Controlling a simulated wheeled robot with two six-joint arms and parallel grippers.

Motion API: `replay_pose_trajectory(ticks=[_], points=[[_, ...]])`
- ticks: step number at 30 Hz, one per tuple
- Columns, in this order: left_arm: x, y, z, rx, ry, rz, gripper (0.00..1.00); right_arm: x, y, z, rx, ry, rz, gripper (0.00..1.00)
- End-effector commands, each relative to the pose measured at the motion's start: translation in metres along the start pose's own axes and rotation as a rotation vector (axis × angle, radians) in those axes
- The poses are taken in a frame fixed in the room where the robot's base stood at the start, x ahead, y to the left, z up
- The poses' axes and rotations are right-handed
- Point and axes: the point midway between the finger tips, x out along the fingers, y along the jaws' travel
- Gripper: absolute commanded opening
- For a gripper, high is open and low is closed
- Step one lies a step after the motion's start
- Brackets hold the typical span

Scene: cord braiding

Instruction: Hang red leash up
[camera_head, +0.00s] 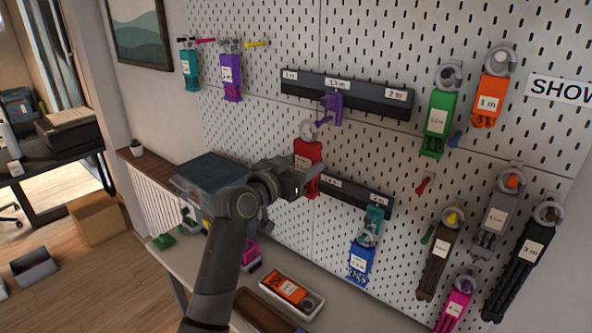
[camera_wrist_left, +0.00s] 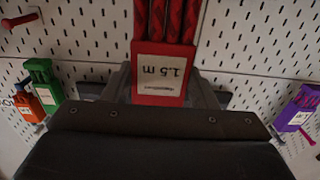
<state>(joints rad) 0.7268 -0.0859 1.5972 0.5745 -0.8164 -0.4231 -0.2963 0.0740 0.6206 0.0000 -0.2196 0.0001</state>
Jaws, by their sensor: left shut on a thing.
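The red leash (camera_head: 306,152) is a folded bundle with a white label, in front of the pegboard in the head view. Its grey ring (camera_head: 309,130) is at the top, just below the purple hook (camera_head: 333,106) on the upper rail. I cannot tell whether ring and hook touch. My left gripper (camera_head: 304,182) is shut on the red leash. In the left wrist view the red leash (camera_wrist_left: 160,88) sits between the fingers, its "1.5 m" label upside down. My right gripper is not in view.
The upper black rail (camera_head: 390,105) is labelled 1 m, 1.5 m and 2 m. A lower rail (camera_head: 345,191) carries a teal hook (camera_head: 373,222) and a blue leash (camera_head: 361,262). Green (camera_head: 437,122) and orange (camera_head: 488,98) leashes hang at right.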

Motion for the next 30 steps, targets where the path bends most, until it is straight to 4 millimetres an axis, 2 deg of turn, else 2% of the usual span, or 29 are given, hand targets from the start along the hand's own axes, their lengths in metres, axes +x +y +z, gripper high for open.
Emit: replay_pose_trajectory(ticks=[18,30], points=[[0.044,0.001,0.000,0.001,0.003,0.001,0.25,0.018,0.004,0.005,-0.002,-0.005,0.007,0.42],[0.059,0.001,-0.001,0.001,0.003,0.001,0.25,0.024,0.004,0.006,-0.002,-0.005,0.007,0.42]])
